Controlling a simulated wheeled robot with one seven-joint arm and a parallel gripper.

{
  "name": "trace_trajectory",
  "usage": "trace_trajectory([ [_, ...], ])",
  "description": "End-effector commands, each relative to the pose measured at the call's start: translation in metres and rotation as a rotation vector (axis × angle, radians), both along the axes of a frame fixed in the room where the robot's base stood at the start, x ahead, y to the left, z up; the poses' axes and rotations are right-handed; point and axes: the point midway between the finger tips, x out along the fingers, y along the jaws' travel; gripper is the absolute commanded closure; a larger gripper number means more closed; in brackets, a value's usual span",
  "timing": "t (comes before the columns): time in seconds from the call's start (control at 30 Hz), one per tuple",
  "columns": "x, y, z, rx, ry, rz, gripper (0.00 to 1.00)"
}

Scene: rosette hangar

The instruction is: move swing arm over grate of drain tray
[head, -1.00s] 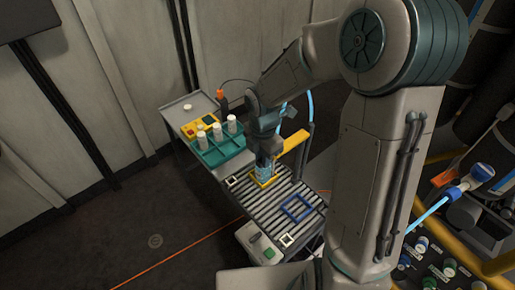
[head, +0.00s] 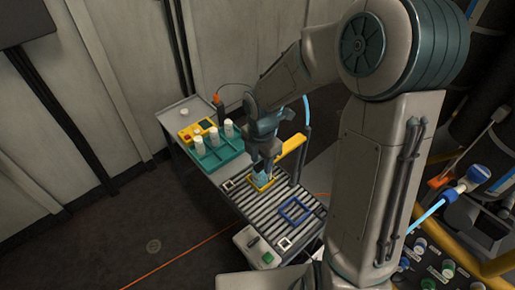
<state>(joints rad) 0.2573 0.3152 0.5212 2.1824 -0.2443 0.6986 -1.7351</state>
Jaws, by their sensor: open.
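The drain tray's slatted grate (head: 262,208) tops the front part of the bench. A yellow bar, which looks like the swing arm (head: 291,147), stands at the right edge of the grate, near a post with a light blue hose. My gripper (head: 262,171) is open and points down over the far part of the grate, left of the yellow bar and apart from it in the picture. A small light blue object (head: 260,179) shows at the fingertips, inside a yellow square frame (head: 262,184). The fingers partly hide it, and I cannot tell whether they touch it.
A teal rack (head: 217,155) with white-capped bottles stands behind the grate, beside a yellow box (head: 197,130). A blue square frame (head: 295,211) lies on the grate's right side. A grey box with a green button (head: 258,248) sits at the near edge.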

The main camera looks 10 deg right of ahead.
Motion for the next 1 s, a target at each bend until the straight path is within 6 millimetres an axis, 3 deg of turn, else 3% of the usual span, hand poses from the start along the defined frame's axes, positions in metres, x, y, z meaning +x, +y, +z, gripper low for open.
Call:
trace_trajectory([
  [0.4, 0.000, 0.000, 0.087, -0.001, -0.009, -0.003, 0.58],
  [0.6, 0.000, 0.000, 0.120, -0.001, -0.007, -0.002, 0.58],
  [0.8, -0.001, 0.000, 0.133, -0.001, -0.004, -0.002, 0.58],
  [1.0, -0.001, 0.000, 0.134, -0.001, -0.003, -0.002, 0.58],
])
